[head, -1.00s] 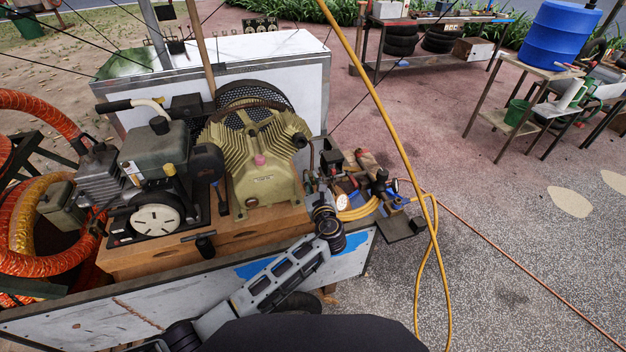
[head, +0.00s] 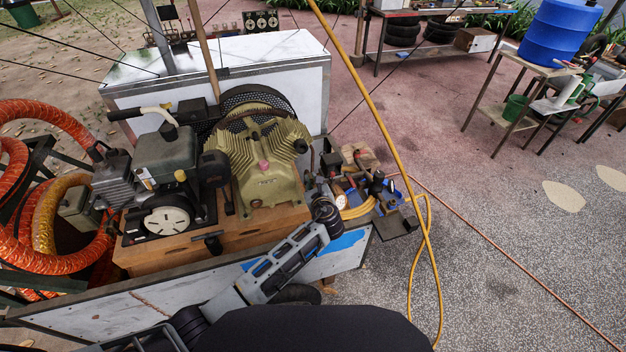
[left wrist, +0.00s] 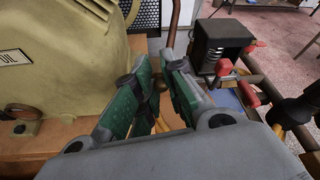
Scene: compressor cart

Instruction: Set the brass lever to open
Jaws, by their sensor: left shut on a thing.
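My left gripper (head: 324,206) reaches over the cart's front edge to the pipe fittings right of the olive compressor pump (head: 262,170). In the left wrist view, its green-padded fingers (left wrist: 157,84) are closed around a small brownish, brass-like piece (left wrist: 160,84), which I take to be the brass lever. The fingers cover most of it, so its angle and setting cannot be read. In the head view my own wrist hides the lever. My right gripper does not show.
A black box (left wrist: 222,46) and red-handled valves (left wrist: 249,94) sit close to the right of the fingers. A pressure gauge (head: 340,201) and a yellow hose (head: 358,210) lie beside the fittings. An engine (head: 165,175) stands left of the pump. Open paving lies to the right.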

